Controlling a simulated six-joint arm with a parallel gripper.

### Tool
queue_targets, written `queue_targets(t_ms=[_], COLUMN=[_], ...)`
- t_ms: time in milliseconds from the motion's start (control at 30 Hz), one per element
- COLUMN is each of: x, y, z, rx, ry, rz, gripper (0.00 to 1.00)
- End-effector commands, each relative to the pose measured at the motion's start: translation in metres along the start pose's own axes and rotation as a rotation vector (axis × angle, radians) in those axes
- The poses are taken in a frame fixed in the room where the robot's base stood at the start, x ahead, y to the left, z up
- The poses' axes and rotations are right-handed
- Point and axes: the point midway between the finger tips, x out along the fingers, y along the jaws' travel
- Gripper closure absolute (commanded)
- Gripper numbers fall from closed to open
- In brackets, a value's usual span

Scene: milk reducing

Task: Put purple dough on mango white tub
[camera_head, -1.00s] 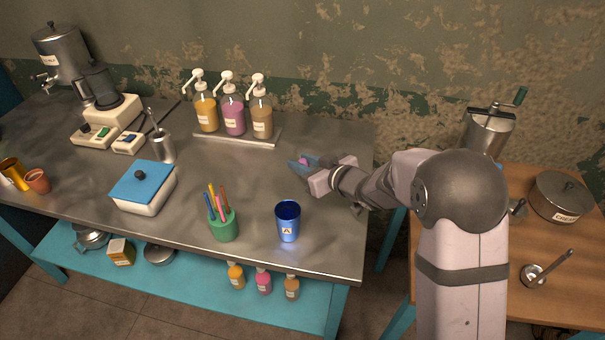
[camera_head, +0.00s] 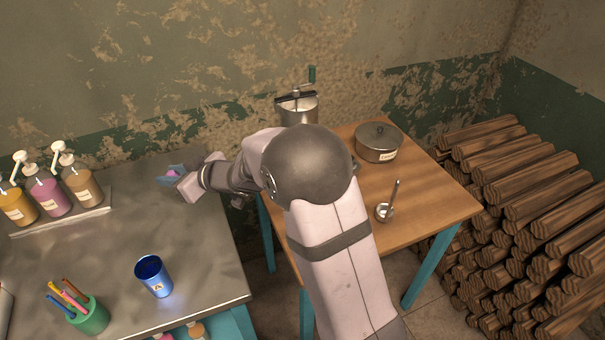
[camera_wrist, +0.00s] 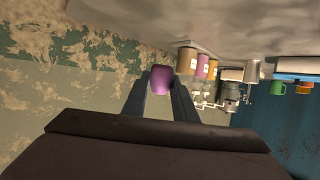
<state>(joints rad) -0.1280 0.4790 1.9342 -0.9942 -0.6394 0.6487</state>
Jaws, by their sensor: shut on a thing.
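My gripper (camera_head: 169,181) is over the right part of the metal table, shut on the purple dough (camera_head: 173,174). In the wrist view the purple dough (camera_wrist: 161,79) is a small rounded block between my two dark fingers (camera_wrist: 161,92). It is clear of the table as far as I can tell. No tub marked mango can be made out now. A white sliver at the left edge of the head view may be part of the white tub with the blue lid seen earlier.
Pump bottles (camera_head: 45,191) stand on a tray at the left. A blue cup (camera_head: 154,277) and a green pen holder (camera_head: 88,315) are near the front. Stacked logs (camera_head: 540,220) lie right.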

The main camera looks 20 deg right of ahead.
Motion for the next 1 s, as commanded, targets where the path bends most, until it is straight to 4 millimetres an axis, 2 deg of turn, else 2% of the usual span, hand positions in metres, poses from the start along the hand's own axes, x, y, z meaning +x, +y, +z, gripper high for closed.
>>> queue_targets(t_ms=[33, 100, 300, 467, 600, 800, 1000], x=[-0.013, -0.029, -0.086, -0.140, -0.195, -0.268, -0.319], y=[0.025, 0.055, 0.135, 0.192, 0.234, 0.273, 0.286], z=[-0.007, -0.011, -0.020, -0.021, -0.016, -0.006, 0.003], rx=[0.014, 0.034, 0.094, 0.141, 0.181, 0.223, 0.242], ry=[0.002, 0.003, 0.003, 0.001, 0.000, 0.000, 0.000], rz=[0.040, 0.091, 0.235, 0.351, 0.444, 0.543, 0.586], gripper=[0.96, 0.96, 0.96, 0.96, 0.96, 0.96, 0.96])
